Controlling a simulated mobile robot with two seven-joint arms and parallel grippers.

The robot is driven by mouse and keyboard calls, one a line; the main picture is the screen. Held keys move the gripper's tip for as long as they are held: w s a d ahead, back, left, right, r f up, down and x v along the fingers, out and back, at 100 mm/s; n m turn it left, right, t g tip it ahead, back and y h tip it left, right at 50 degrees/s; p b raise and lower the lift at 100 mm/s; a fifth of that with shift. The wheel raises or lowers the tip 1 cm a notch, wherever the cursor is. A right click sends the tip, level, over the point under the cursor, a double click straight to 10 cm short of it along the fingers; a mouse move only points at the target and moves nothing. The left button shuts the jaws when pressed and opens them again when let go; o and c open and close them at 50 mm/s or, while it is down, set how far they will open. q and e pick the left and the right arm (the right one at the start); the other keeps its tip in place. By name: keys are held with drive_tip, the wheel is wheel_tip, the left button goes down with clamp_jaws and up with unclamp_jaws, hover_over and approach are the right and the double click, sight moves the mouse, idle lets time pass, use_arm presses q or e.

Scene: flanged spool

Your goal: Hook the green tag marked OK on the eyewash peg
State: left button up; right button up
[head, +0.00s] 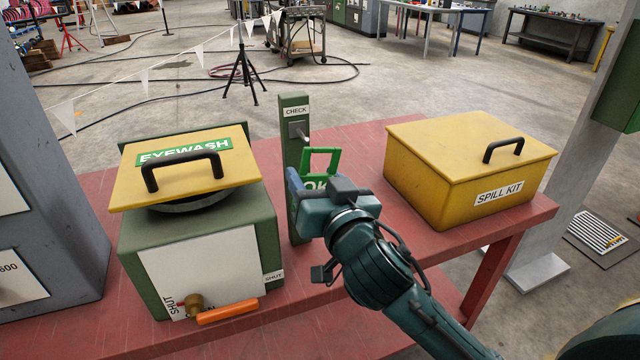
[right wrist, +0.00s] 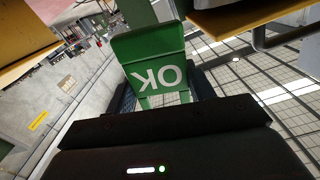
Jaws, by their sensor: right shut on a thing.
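My right gripper (head: 312,190) is shut on the green OK tag (head: 319,161), in front of the green post (head: 294,155) on the red table. The tag's open loop stands up above the jaws, and its OK lettering is partly hidden by the gripper. In the right wrist view the tag (right wrist: 152,65) sits between the fingers with OK upside down. The peg (head: 302,135) sticks out of a grey plate under the CHECK label, just above and left of the tag's loop. I cannot tell whether loop and peg touch. My left gripper is not in view.
The eyewash box (head: 200,240), with its yellow lid and an orange valve handle (head: 228,311), stands left of the post. The yellow spill kit box (head: 465,170) stands to the right. A grey cabinet (head: 40,170) borders the left side.

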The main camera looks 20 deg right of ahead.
approach(293, 150)
drive_tip(key=shift+w+r, duration=0.5)
drive_tip(key=shift+w, duration=0.85)
drive_tip(key=shift+w+a+b, duration=0.1)
drive_tip(key=shift+w+b, duration=0.4)
drive_tip(key=shift+w, duration=1)
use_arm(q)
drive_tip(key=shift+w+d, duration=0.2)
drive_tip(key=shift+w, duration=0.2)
use_arm(e)
drive_tip(key=shift+w+f, duration=0.4)
drive_tip(key=shift+w, duration=0.15)
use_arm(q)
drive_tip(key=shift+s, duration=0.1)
use_arm(e)
drive_tip(key=o, duration=1)
drive_tip(key=shift+o, duration=0.2)
